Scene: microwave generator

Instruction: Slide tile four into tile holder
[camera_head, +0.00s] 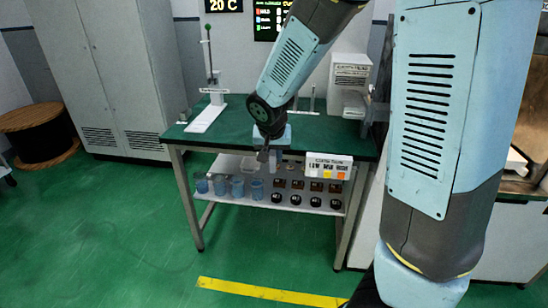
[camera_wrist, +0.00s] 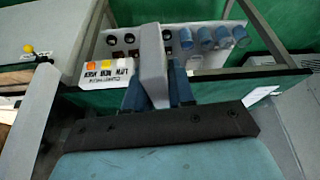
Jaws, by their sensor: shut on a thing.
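My gripper (camera_wrist: 154,92) is shut on a flat grey tile (camera_wrist: 152,58), which stands up between its two blue fingers in the wrist view. No number shows on the tile's visible side. In the head view my gripper (camera_head: 263,155) hangs at the front edge of the green table, left of a white labelled panel (camera_head: 318,159). The panel has dark lettering and yellow and orange squares; it also shows in the wrist view (camera_wrist: 97,78), left of the tile. It may be the tile holder, but I cannot tell for sure. The tile and panel appear apart.
The green table (camera_head: 350,147) carries a white stand (camera_head: 207,118) and a grey-white device (camera_head: 350,80). A lower shelf (camera_head: 305,207) holds several blue beakers (camera_head: 238,187), brown jars (camera_head: 298,184) and black round items (camera_head: 295,199).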

